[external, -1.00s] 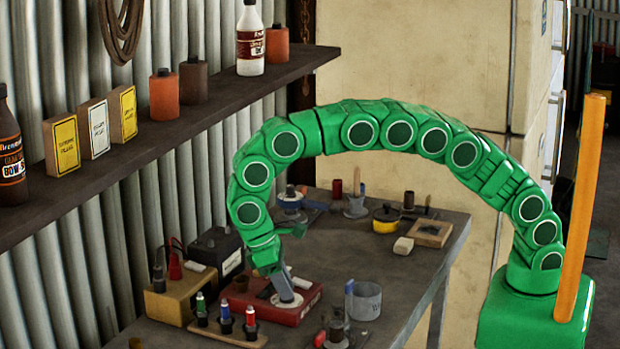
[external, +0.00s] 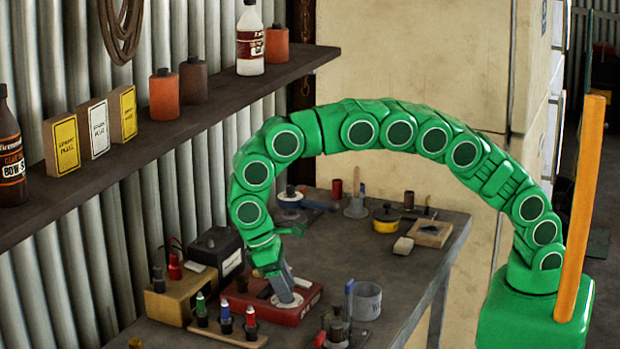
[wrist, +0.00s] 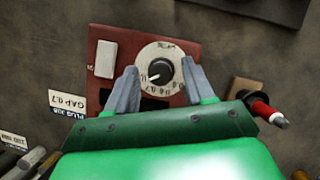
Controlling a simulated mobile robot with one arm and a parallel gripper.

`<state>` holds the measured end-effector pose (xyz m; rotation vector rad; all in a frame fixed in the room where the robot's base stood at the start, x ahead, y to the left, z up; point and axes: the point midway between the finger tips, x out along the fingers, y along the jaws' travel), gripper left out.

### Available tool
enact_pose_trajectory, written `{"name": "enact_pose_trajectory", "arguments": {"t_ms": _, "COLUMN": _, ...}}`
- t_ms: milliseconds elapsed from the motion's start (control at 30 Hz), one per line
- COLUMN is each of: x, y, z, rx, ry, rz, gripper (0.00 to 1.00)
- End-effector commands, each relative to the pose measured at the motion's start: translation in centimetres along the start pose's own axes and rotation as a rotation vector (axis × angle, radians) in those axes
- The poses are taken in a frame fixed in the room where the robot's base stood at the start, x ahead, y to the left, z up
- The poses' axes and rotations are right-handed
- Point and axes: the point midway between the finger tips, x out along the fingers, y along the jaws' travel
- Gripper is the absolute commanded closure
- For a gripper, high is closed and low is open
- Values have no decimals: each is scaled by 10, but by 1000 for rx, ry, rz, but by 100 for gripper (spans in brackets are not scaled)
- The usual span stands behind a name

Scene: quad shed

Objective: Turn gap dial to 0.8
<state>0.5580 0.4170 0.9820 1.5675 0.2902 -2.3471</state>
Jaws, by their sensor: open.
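The gap dial (wrist: 160,48) is a white disc with printed numbers and a black knob (wrist: 160,72) at its centre. A white pointer mark on the knob points to the lower left in the wrist view; the numbers are too small to read surely. The dial sits on a red box (wrist: 195,50), which also shows on the bench in the external view (external: 312,306). My gripper (wrist: 159,74) is open, one finger on each side of the knob. In the external view my gripper (external: 283,290) reaches down over the box and partly hides the dial.
A white block (wrist: 105,58) is on the red box left of the dial. A card (wrist: 67,102) reads GAP 0.7. A stand with coloured plugs (external: 226,318) and a grey cup (external: 367,300) stand near the box.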

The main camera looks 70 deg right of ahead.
Motion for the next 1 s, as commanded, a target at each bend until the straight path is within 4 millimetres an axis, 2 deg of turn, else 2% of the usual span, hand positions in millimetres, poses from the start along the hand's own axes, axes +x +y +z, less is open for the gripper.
{"name": "enact_pose_trajectory", "arguments": {"t_ms": 333, "x": -27, "y": 0, "z": 11, "rx": 1, "ry": 3, "rz": -1, "gripper": 47}}
{"name": "enact_pose_trajectory", "arguments": {"t_ms": 567, "x": -36, "y": 3, "z": 25, "rx": 0, "ry": 1, "rz": 0, "gripper": 47}}
{"name": "enact_pose_trajectory", "arguments": {"t_ms": 1000, "x": -57, "y": 11, "z": 66, "rx": 0, "ry": -1, "rz": 0, "gripper": 47}}
